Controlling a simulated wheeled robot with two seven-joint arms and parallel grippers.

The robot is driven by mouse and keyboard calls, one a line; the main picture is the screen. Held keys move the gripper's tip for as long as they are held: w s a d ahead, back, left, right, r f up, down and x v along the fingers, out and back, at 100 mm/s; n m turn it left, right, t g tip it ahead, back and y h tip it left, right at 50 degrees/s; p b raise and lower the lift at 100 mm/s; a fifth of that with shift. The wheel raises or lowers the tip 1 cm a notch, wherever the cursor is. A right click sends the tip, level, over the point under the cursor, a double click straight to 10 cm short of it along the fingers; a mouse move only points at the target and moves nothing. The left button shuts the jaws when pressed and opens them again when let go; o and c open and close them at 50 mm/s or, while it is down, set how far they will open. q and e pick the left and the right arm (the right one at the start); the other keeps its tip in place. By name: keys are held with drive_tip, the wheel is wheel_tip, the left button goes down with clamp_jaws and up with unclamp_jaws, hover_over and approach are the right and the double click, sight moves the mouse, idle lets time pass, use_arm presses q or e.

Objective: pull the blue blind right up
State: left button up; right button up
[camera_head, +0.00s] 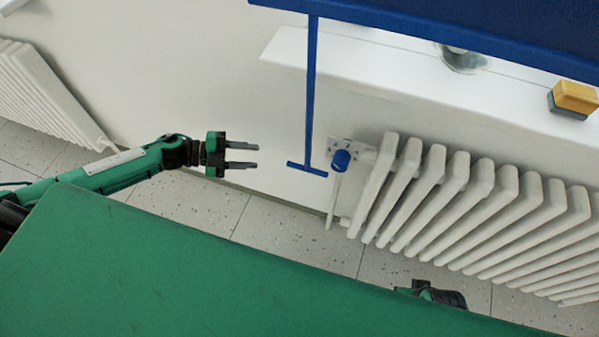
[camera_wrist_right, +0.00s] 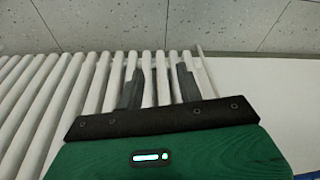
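The blue blind (camera_head: 470,25) crosses the top right of the head view, its lower edge above the window sill. A blue pull strap (camera_head: 311,90) hangs from it and ends in a short crossbar handle (camera_head: 307,169). My left gripper (camera_head: 257,155) is to the left of the strap, near the height of the handle, open and empty, with a gap between its fingertips and the strap. In the right wrist view my right gripper (camera_wrist_right: 160,80) is open, its fingers apart with radiator ribs behind them. In the head view the right gripper is not clearly seen.
A white radiator (camera_head: 470,200) with a blue valve knob (camera_head: 341,160) stands just right of the handle. Another radiator (camera_head: 45,95) is at the far left. Bare wall lies behind my left gripper.

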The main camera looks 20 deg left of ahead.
sight(300, 166)
use_arm(q)
drive_tip(key=shift+m+g, duration=0.5)
drive_tip(key=x, duration=0.4)
drive_tip(key=s+x, duration=0.1)
drive_tip(key=x, duration=0.4)
drive_tip(key=r+x, duration=0.1)
drive_tip(key=x, duration=0.3)
drive_tip(key=shift+s+d+f, duration=0.1)
drive_tip(key=shift+d, duration=0.6)
use_arm(e)
drive_tip(key=shift+s+r, duration=0.1)
drive_tip(key=shift+r, duration=0.15)
use_arm(q)
clamp_jaws()
